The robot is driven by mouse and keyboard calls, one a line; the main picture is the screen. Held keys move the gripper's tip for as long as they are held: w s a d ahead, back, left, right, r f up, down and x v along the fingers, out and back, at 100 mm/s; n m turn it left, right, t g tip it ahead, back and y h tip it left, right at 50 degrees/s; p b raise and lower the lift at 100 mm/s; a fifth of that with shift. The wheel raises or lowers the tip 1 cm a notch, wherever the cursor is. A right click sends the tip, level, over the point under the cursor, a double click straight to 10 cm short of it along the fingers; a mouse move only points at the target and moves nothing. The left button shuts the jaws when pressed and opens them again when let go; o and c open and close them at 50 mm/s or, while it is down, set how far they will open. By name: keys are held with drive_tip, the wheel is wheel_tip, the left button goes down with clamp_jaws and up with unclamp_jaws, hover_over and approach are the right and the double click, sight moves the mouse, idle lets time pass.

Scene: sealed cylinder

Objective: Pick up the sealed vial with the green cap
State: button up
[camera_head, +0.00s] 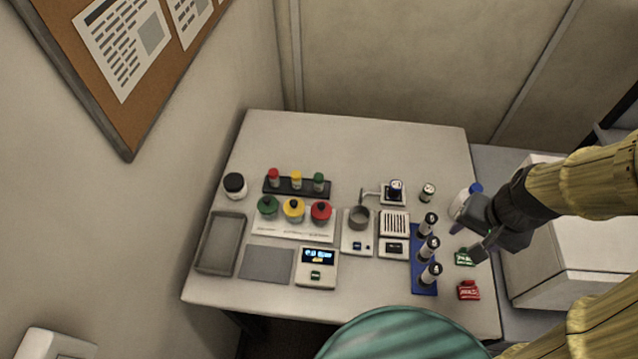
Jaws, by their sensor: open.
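A small vial with a green cap (319,182) stands upright at the right end of a black rack (297,191), at the back left of the table. A yellow-capped vial (296,180) and a red-capped vial (273,178) stand left of it in the same rack. My gripper (468,240) is open and seemingly empty at the table's right side, far to the right of the rack. It is beside a spray bottle, which it partly hides.
Green (267,207), yellow (293,210) and red (321,212) round containers stand in front of the rack. Small devices (394,223), a blue rack (422,287) of dark-topped vials and a spray bottle (462,205) lie between rack and gripper. The table's back strip (350,140) is clear.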

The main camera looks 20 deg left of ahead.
drive_tip(key=w+a+f+m+g+y+b, duration=0.1)
drive_tip(key=w+a+f+m+y+b, duration=0.35)
drive_tip(key=a, duration=0.45)
drive_tip(key=w+a+f+m+g+y+b, duration=0.1)
drive_tip(key=a+f+m+g+y+b, duration=0.15)
drive_tip(key=a+f+m+y, duration=0.4)
drive_tip(key=w+a+m+t+y+b, duration=0.1)
drive_tip(key=w+a+m+t+b, duration=0.1)
drive_tip(key=w+a+m, duration=0.4)
drive_tip(key=shift+a+f+m+t+y, duration=0.2)
drive_tip(key=shift+f+m+t+y, duration=0.1)
drive_tip(key=shift+f+t+y, duration=0.25)
drive_tip(key=shift+r, duration=0.1)
drive_tip(key=p, duration=0.2)
approach(321, 176)
drive_tip(key=x, duration=0.4)
drive_tip(key=shift+s+a+r, duration=0.1)
drive_tip(key=shift+a, duration=0.25)
drive_tip(key=shift+a+f+h, duration=0.25)
drive_tip(key=shift+a, duration=0.1)
